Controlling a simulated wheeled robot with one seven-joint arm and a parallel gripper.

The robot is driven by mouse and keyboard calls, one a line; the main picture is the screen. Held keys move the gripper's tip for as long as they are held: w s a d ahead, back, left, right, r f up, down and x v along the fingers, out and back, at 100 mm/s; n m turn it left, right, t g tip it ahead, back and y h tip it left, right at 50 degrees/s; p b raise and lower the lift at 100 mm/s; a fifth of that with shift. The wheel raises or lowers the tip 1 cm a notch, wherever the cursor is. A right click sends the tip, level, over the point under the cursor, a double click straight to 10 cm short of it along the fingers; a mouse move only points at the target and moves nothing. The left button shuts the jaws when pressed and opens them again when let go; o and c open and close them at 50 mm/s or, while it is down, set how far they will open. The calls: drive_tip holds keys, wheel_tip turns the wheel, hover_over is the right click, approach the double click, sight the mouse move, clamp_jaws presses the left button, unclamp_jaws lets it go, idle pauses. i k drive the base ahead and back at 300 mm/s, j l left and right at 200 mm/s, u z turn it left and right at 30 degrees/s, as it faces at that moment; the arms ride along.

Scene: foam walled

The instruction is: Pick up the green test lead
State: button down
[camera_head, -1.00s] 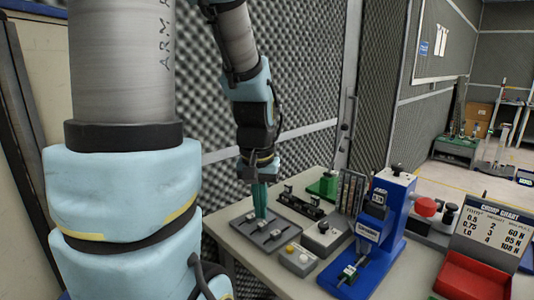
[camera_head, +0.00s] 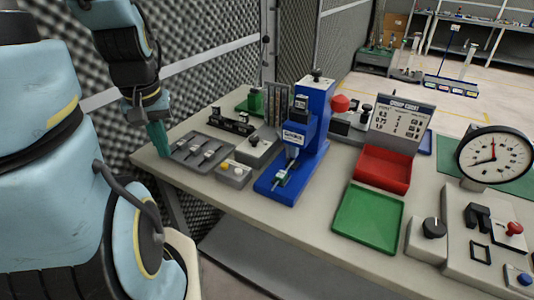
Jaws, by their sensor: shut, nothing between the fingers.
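I cannot pick out a green test lead for certain. A small green piece (camera_head: 281,177) sits at the foot of the blue press (camera_head: 310,130), too small to identify. My gripper (camera_head: 158,140) has teal fingers pointing down, shut and empty. It hangs at the table's left end, just left of the grey tray (camera_head: 187,151), which holds several small metal-topped pieces. I cannot tell how high the fingertips are.
A grey button box (camera_head: 234,174), a green block (camera_head: 256,101), a red bin (camera_head: 384,169), a green tray (camera_head: 367,219), a chart stand (camera_head: 402,122) and a dial gauge (camera_head: 494,157) crowd the table (camera_head: 310,225). A foam wall (camera_head: 215,60) stands behind.

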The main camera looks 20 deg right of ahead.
sight(281, 176)
drive_tip(key=k+j, duration=0.2)
drive_tip(key=j, duration=0.15)
drive_tip(key=k+j+z, duration=0.1)
drive_tip(key=j, duration=0.3)
drive_tip(key=k+j, duration=0.3)
